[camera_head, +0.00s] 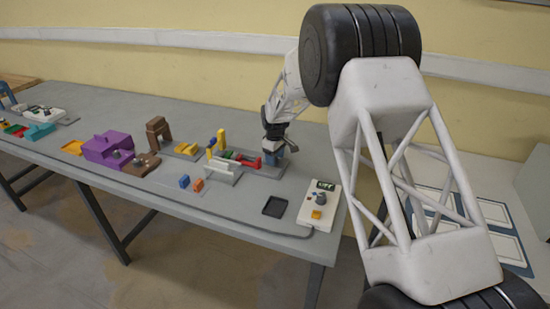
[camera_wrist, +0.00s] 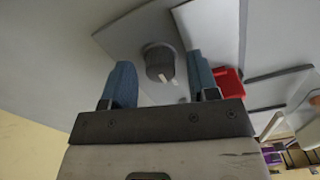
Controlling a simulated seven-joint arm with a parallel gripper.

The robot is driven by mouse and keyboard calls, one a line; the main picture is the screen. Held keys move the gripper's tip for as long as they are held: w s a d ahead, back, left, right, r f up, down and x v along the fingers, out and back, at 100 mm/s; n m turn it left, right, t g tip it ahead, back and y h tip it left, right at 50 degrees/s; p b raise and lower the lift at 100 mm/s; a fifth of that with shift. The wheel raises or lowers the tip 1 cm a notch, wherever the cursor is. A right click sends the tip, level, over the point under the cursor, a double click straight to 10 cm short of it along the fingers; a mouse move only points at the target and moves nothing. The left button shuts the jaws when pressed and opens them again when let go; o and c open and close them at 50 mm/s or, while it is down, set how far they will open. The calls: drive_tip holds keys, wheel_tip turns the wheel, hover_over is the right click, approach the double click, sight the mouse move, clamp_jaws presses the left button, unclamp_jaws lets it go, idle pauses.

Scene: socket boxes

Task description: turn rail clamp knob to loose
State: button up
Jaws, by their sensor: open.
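A dark grey round knob (camera_wrist: 158,60) with a white pointer mark shows in the wrist view, on a grey plate (camera_wrist: 118,36). I take it for the rail clamp knob; no label on it is readable. My gripper (camera_wrist: 159,72) is open, with one blue finger on each side of the knob in the picture. I cannot tell whether the fingers touch it or how far above it they are. In the head view my gripper (camera_head: 277,148) is low over the right part of the table, and it hides the knob there.
A red block (camera_wrist: 228,82) is close beside the right finger in the wrist view. On the table (camera_head: 240,215), a white box (camera_head: 335,208) with a grey knob and a black tray (camera_head: 275,207) stand nearer the front. Purple (camera_head: 103,148) and brown fixtures stand left.

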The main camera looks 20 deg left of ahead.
drive_tip(key=shift+r, duration=3.75)
drive_tip(key=shift+d, duration=0.1)
drive_tip(key=shift+d+r, duration=0.2)
drive_tip(key=shift+r, duration=0.1)
drive_tip(key=s+d+r+m, duration=0.2)
drive_tip(key=s+d+r, duration=0.45)
drive_tip(key=d, duration=0.45)
drive_tip(key=s+d+r+m+t, duration=0.1)
drive_tip(key=s+d+r+m, duration=0.2)
drive_tip(key=s+d+r, duration=0.5)
drive_tip(key=s+d+r+m, duration=0.25)
drive_tip(key=d+r, duration=0.35)
drive_tip(key=d, duration=0.7)
drive_tip(key=s+d+r+m+t, duration=0.1)
drive_tip(key=s+d+m, duration=0.1)
drive_tip(key=s+d, duration=0.55)
drive_tip(key=s+d+r+m, duration=0.2)
drive_tip(key=s+d, duration=0.3)
drive_tip(key=s, duration=0.6)
drive_tip(key=s+d+f+m, duration=0.2)
drive_tip(key=s+d, duration=0.1)
drive_tip(key=s, duration=0.5)
drive_tip(key=s+d+f+m, duration=0.2)
drive_tip(key=s+d, duration=0.1)
drive_tip(key=s, duration=0.5)
drive_tip(key=shift+d+t, duration=0.3)
drive_tip(key=shift+d, duration=0.05)
